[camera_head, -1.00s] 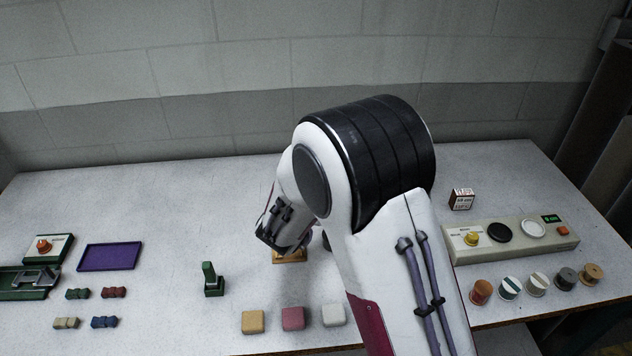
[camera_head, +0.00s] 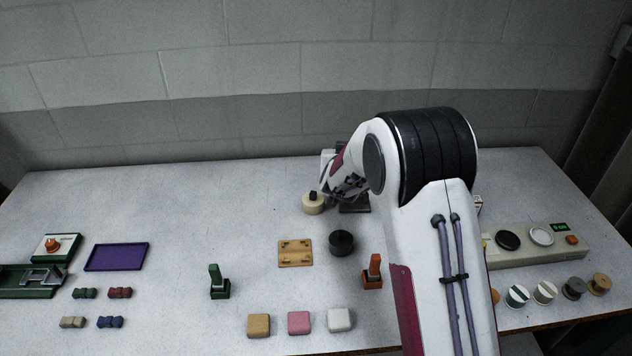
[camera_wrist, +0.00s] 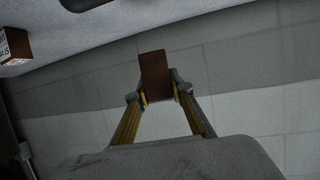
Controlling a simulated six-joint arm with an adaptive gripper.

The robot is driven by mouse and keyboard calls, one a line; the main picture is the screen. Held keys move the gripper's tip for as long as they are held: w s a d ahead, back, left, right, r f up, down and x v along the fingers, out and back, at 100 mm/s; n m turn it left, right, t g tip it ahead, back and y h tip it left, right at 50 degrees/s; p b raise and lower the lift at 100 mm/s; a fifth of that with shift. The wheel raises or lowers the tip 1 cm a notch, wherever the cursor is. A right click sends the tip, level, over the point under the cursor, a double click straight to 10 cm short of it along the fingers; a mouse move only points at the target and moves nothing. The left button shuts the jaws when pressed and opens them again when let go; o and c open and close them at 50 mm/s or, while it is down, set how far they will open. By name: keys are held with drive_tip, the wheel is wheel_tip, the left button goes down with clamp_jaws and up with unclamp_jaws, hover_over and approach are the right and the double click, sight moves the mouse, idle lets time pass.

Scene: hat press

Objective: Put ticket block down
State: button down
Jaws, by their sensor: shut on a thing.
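In the wrist view my gripper (camera_wrist: 158,98) is shut on a flat, dark brown block, which I take to be the ticket block (camera_wrist: 156,72). It stands upright between the two fingertips, with the grey wall behind it. In the head view my wrist is at the back middle of the table. My fingers and the held block are hidden or too unclear to make out there. How far the block is from the table cannot be told.
A printed box (camera_wrist: 14,47) shows in the wrist view. A cream round piece with a black knob (camera_head: 313,203) stands near my wrist. In front are a wooden plate (camera_head: 295,253), a black round weight (camera_head: 341,243) and green (camera_head: 218,283) and orange (camera_head: 373,273) stamps. The back left table is clear.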

drive_tip(key=w+a+f+n+g+y, duration=0.1)
drive_tip(key=w+a+n+y, duration=0.5)
drive_tip(key=y, duration=0.1)
drive_tip(key=shift+w+a, duration=0.2)
drive_tip(key=shift+w, duration=0.15)
idle(1.5)
idle(0.5)
drive_tip(key=shift+f, duration=3.15)
drive_tip(key=shift+f, duration=1.85)
drive_tip(key=shift+f, duration=0.2)
